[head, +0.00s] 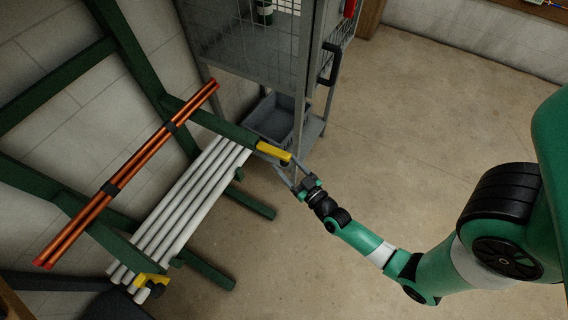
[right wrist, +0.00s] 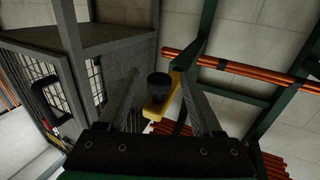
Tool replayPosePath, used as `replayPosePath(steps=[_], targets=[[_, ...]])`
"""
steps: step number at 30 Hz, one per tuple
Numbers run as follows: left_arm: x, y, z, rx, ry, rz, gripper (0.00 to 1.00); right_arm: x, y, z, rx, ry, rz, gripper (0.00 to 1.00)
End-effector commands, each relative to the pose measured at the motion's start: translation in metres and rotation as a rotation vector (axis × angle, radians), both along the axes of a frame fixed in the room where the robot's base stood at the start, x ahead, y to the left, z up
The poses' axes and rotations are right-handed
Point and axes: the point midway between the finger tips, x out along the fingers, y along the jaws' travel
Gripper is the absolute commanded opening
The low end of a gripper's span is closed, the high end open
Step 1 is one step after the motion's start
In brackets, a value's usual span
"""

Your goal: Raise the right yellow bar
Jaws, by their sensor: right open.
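The right yellow bar (head: 272,152) sits at the end of a green rack arm. It lies at a slant, beside the ends of the white pipes. In the right wrist view the yellow bar (right wrist: 158,111) has a round black knob (right wrist: 158,86) at its near end. My right gripper (head: 284,165) is open, with its fingers on either side of the bar's knob end. In the wrist view the knob appears between the fingers; I cannot tell whether they touch it. Another yellow bar (head: 151,279) is at the lower left. My left gripper is not in view.
A grey mesh cabinet (head: 250,50) and a grey bin (head: 268,117) stand just behind the bar. The floor at right is clear.

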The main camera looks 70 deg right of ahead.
Motion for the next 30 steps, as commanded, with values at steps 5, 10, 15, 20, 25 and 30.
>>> replayPosePath(steps=[5,10,15,20,25,30], targets=[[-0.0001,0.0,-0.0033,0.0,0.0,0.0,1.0,0.0105,-0.0066,0.0004,-0.001,-0.001,0.0,0.67],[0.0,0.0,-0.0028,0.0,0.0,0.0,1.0,0.0108,-0.0066,0.0008,-0.001,0.001,0.001,0.67],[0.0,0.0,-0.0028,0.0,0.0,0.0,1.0,0.0106,-0.0064,0.0008,0.0,0.0,0.001,0.43],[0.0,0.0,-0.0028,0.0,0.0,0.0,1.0,0.0105,-0.0063,0.0008,0.0,0.0,0.001,0.14],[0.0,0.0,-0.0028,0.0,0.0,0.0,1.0,0.0105,-0.0063,0.0007,0.0,0.0,0.001,0.0],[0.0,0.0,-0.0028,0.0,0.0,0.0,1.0,0.0105,-0.0063,0.0007,-0.001,-0.001,0.001,0.0]])
